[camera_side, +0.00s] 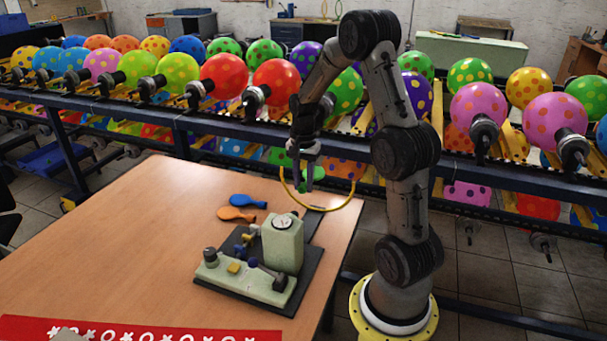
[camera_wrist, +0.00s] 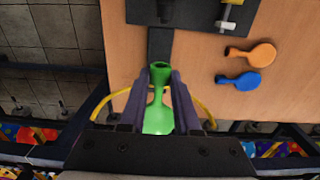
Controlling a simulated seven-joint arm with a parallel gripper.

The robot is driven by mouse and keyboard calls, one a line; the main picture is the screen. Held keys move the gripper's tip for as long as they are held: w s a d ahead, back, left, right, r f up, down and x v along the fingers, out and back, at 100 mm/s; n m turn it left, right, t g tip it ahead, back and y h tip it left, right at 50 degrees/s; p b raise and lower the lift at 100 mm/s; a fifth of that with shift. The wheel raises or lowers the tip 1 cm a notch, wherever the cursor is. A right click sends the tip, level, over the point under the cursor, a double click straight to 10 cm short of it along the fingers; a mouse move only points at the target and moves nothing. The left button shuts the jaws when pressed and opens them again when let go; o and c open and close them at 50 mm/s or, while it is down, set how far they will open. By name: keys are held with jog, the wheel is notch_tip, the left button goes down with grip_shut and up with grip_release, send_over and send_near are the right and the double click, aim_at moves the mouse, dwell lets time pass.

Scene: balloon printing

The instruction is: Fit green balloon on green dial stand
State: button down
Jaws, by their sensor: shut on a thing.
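My gripper (camera_side: 304,180) is raised above the table's back right edge, shut on a green balloon (camera_side: 316,173). In the wrist view the deflated green balloon (camera_wrist: 158,119) sits between the two fingers of my gripper (camera_wrist: 160,88), its open neck pointing up in the picture. The pale green dial stand (camera_side: 283,244) stands on a dark baseplate (camera_side: 310,254) on the table, with a round white dial on top. It is apart from the balloon, lower and to the left of my gripper. In the wrist view only part of the dark baseplate shows at the top.
A blue balloon (camera_side: 248,201) and an orange balloon (camera_side: 236,214) lie flat on the table (camera_side: 130,225) behind the stand. A yellow hoop (camera_side: 345,203) curves by my gripper. A rack (camera_side: 345,148) of inflated dotted balloons runs behind. The table's left part is clear.

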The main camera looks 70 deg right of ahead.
aim_at(302, 193)
notch_tip(302, 193, down, 4)
jog(key=shift+a, duration=0.15)
jog(key=shift+a+f, duration=0.15)
jog(key=shift+a, duration=1.5)
jog(key=shift+a, duration=0.65)
dwell(0.7)
jog(key=c, duration=0.5)
grip_release()
jog(key=shift+c, duration=0.2)
